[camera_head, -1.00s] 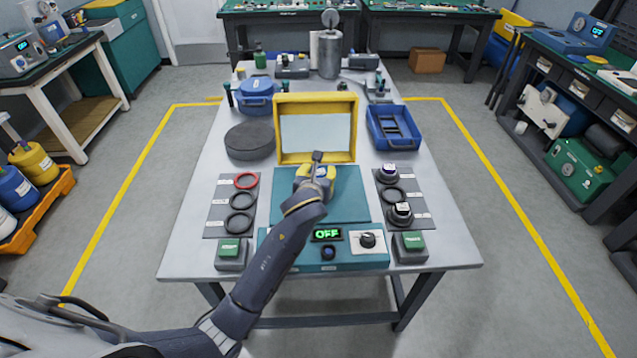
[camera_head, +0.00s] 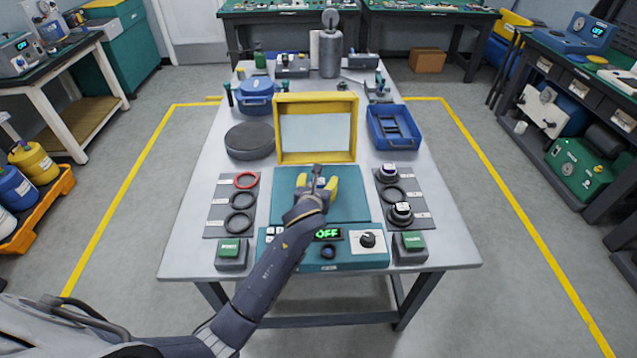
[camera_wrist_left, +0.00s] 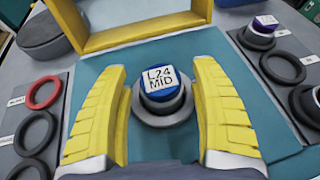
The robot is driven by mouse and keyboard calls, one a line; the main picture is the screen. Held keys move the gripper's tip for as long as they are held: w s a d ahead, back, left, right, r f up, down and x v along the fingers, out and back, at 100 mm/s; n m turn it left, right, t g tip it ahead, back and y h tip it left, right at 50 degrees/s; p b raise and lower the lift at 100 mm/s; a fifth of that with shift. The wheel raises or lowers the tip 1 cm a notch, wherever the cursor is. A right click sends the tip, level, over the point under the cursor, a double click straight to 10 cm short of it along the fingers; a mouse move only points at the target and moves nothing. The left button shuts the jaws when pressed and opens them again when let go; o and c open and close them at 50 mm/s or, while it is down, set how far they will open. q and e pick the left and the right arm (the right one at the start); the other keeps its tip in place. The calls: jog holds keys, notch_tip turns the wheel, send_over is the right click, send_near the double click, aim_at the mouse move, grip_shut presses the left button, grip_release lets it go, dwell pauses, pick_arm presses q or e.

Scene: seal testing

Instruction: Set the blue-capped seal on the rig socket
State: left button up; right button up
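The blue-capped seal (camera_wrist_left: 160,82), with a white label reading L24 MID, stands upright on the grey round socket (camera_wrist_left: 162,117) of the teal rig in the left wrist view. My left gripper (camera_head: 322,184) is over the rig's teal plate (camera_head: 290,182). In the left wrist view its two yellow fingers (camera_wrist_left: 160,115) are spread wide on either side of the seal, with visible gaps. In the head view the gripper hides the seal and socket. My right gripper is not in view.
A yellow frame (camera_head: 284,157) with a clear pane stands behind the plate. Ring mats lie on both sides, with a red ring (camera_head: 246,180) at left and purple-capped (camera_head: 390,170) and white-topped (camera_head: 401,210) seals at right. The front panel display (camera_head: 328,234) reads OFF.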

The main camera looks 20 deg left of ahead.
pick_arm(q)
jog(key=shift+o, duration=0.2)
jog(key=shift+r, duration=0.15)
jog(key=v, duration=1.2)
dwell(0.9)
